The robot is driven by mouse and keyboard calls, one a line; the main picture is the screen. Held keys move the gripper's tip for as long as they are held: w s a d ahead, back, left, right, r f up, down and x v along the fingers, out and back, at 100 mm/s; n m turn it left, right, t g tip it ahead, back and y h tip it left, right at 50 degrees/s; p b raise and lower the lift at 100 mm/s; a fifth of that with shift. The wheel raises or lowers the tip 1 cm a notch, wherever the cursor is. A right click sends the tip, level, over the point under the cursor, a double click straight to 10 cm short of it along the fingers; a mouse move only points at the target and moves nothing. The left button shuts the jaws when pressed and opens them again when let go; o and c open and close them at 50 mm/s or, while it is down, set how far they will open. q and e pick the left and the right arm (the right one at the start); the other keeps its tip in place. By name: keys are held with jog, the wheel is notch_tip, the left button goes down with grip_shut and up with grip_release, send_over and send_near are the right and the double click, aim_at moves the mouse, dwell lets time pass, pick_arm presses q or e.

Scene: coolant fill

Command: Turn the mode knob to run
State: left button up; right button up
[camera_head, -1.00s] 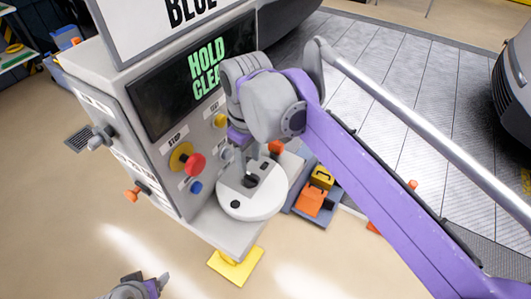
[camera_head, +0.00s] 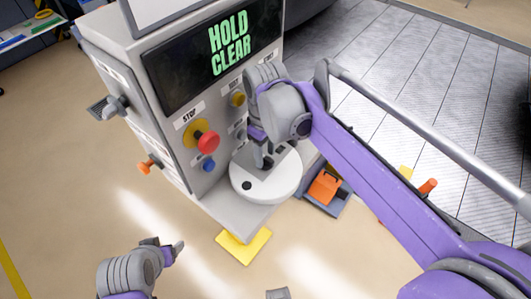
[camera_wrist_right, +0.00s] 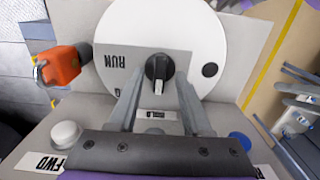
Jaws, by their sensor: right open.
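The mode knob (camera_wrist_right: 158,70) is black with a pale pointer, in the middle of a white disc (camera_wrist_right: 200,30) in the right wrist view. A RUN label (camera_wrist_right: 118,58) reads upside down left of the knob, and the pointer end faces down in that view, away from RUN. My right gripper (camera_wrist_right: 160,88) is open, its two fingers reaching toward either side of the knob; contact is not clear. In the head view the right gripper (camera_head: 265,158) is over the white disc (camera_head: 262,185) and partly hides the knob. My left gripper (camera_head: 172,252) is low at left, away from the panel.
The panel has a red stop button (camera_head: 208,143), a blue button (camera_head: 208,165) and a screen (camera_head: 225,50) reading HOLD CLEAR. An orange padlock (camera_wrist_right: 58,67) hangs near the disc. A yellow pad (camera_head: 243,246) and an orange item (camera_head: 324,187) lie below.

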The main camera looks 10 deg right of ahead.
jog(key=shift+f, duration=0.25)
grip_shut()
dwell(1.4)
